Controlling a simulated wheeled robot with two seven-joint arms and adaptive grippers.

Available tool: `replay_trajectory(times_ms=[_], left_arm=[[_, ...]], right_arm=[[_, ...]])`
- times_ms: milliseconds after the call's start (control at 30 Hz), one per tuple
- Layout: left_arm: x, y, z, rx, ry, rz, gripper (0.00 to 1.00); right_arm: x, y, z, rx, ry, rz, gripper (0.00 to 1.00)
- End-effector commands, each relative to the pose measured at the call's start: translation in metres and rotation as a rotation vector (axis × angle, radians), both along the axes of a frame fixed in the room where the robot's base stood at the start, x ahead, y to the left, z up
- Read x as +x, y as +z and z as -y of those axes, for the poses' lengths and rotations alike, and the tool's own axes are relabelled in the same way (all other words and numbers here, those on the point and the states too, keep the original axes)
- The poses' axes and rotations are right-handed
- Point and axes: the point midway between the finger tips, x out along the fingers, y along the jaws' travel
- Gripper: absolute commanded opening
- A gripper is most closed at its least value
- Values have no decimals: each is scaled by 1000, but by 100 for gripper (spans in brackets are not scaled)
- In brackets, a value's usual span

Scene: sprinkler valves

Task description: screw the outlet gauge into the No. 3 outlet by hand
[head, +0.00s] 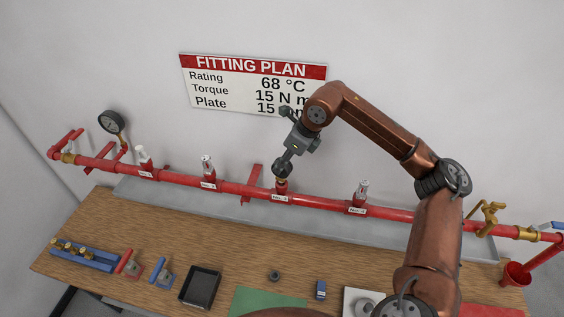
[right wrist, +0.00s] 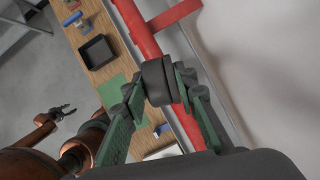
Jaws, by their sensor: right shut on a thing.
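The outlet gauge (right wrist: 158,82) is a dark, round, short body between the green fingers of my right gripper (right wrist: 160,88). In the head view my right gripper (head: 283,165) is shut on the gauge (head: 281,169), directly above the No. 3 outlet (head: 281,187) on the red pipe. The gauge's lower end is at the outlet's top; whether its thread is engaged cannot be told. The gauge's face is hidden. My left gripper (right wrist: 65,112) is small at the left of the right wrist view, away from the pipe, with its fingers apart and empty.
The red pipe (head: 240,188) carries several outlets; the others hold sprinkler heads. A pressure gauge (head: 111,121) stands at its left end. A brass valve (head: 490,215) is at the right. The bench holds a black tray (head: 186,299), a blue rack (head: 75,262) and a green mat (head: 238,304).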

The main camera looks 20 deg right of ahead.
Motion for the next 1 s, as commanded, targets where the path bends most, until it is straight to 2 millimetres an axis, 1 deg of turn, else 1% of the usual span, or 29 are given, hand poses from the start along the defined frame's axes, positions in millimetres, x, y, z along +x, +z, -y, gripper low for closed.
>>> replay_trajectory(times_ms=[867,933,1000], left_arm=[[0,-16,0,0,0,-1,40],[0,-17,0,0,0,-1,40],[0,-20,0,0,0,-1,40]], right_arm=[[0,-21,0,0,0,1,0],[0,-20,0,0,-12,2,0],[0,-21,0,-2,-62,3,0]])
